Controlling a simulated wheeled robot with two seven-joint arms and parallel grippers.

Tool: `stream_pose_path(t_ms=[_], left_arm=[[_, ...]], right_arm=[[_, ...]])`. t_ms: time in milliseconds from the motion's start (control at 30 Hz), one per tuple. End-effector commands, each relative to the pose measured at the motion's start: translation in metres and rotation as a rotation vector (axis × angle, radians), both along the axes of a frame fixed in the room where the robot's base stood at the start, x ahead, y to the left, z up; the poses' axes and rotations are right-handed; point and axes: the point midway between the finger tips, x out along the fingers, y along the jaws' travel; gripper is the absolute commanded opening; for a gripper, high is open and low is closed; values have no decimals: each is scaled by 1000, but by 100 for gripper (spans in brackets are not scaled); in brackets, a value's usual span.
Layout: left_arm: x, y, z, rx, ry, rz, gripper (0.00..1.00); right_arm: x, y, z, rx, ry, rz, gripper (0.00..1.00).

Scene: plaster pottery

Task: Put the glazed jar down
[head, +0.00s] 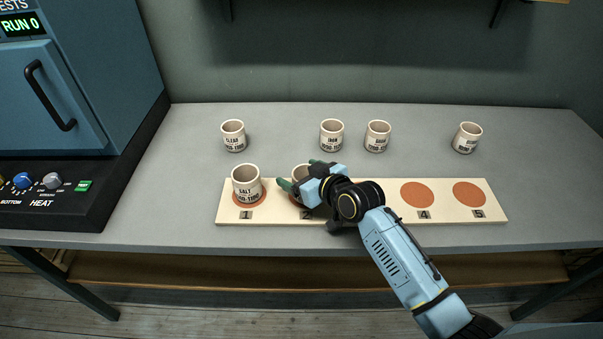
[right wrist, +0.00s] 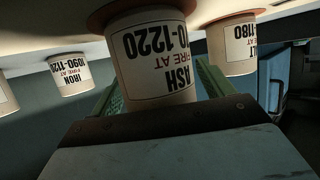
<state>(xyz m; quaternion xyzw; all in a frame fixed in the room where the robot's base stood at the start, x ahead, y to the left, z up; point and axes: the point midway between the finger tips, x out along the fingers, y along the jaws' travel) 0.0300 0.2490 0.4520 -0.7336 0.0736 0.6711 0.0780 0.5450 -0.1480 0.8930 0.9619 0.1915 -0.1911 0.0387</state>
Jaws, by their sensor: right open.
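The jar in my right gripper's reach is a cream one labelled ASH (right wrist: 155,62); its rim shows in the head view (head: 301,171), the rest mostly behind my wrist. It stands upright on the round terracotta spot numbered 2 of the cream board (head: 370,214). My right gripper (head: 299,175) is open, with a green finger on either side of the jar. Any contact between fingers and jar is too small to tell. The SALT jar (head: 246,184) stands on spot 1, left of it. My left gripper is not in view.
Spots 4 (head: 417,195) and 5 (head: 469,194) are bare. A blue kiln (head: 50,95) stands at the left.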

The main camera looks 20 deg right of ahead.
Motion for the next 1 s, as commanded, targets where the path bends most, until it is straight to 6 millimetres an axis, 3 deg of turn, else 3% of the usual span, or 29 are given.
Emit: stream_pose_path(t_ms=[267, 700, 1000], left_arm=[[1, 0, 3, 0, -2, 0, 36], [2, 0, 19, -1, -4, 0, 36], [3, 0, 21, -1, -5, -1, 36]], right_arm=[[-6, -3, 6, 0, 0, -1, 80], [-78, -32, 38, -3, 1, 1, 80], [-102, -42, 49, 0, 1, 0, 80]])
